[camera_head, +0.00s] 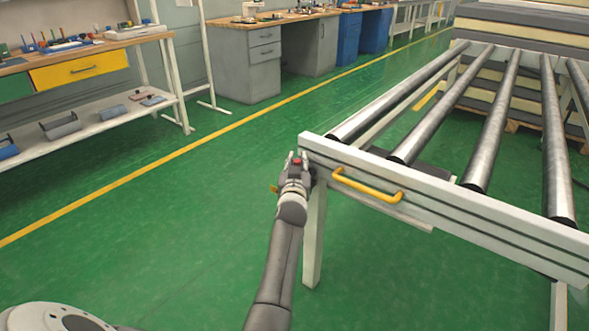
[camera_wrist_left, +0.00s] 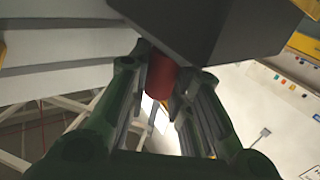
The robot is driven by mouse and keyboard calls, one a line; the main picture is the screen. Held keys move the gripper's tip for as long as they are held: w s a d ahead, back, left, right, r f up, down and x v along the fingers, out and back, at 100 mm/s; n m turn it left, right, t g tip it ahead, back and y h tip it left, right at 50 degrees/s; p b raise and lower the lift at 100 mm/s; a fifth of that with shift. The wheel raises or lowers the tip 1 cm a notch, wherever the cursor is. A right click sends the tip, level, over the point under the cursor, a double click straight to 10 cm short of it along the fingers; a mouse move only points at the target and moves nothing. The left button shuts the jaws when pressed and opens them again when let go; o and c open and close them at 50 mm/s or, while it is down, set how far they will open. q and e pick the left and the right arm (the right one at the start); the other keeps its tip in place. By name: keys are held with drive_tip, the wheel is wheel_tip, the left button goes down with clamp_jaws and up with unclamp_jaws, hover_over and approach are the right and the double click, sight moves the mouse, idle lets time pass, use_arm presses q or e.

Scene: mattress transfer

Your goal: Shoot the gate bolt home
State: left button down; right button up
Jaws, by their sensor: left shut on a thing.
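The gate (camera_head: 440,200) is a pale bar across the near end of the roller table, with a yellow handle (camera_head: 367,187) on its front. The bolt's red knob (camera_head: 297,161) shows small at the gate's left end. My left gripper (camera_head: 296,158) is at that end, shut on the knob. In the left wrist view the red knob (camera_wrist_left: 160,76) stands between the two fingers, below a dark grey block (camera_wrist_left: 215,28). The bolt's rod and its socket are hidden, so I cannot tell how far it is slid. My right gripper is not in view.
Steel rollers (camera_head: 493,120) run back from the gate towards stacked mattresses (camera_head: 525,40). A table leg (camera_head: 315,235) stands just right of my left arm. A workbench (camera_head: 85,60) is at the left. Green floor (camera_head: 150,240) is clear between.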

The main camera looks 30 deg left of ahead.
sight(299, 160)
use_arm(q)
drive_tip(key=shift+w+r, duration=0.1)
drive_tip(key=shift+r, duration=0.1)
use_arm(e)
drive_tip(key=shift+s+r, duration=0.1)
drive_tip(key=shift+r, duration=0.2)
use_arm(q)
drive_tip(key=c, duration=1.7)
unclamp_jaws()
drive_tip(key=shift+c, duration=0.2)
drive_tip(key=o, duration=0.4)
drive_tip(key=shift+w+f, duration=0.2)
drive_tip(key=shift+o, duration=0.2)
drive_tip(key=shift+r, duration=0.1)
wheel_tip(299, 160, up, 10)
drive_tip(key=shift+f, duration=0.1)
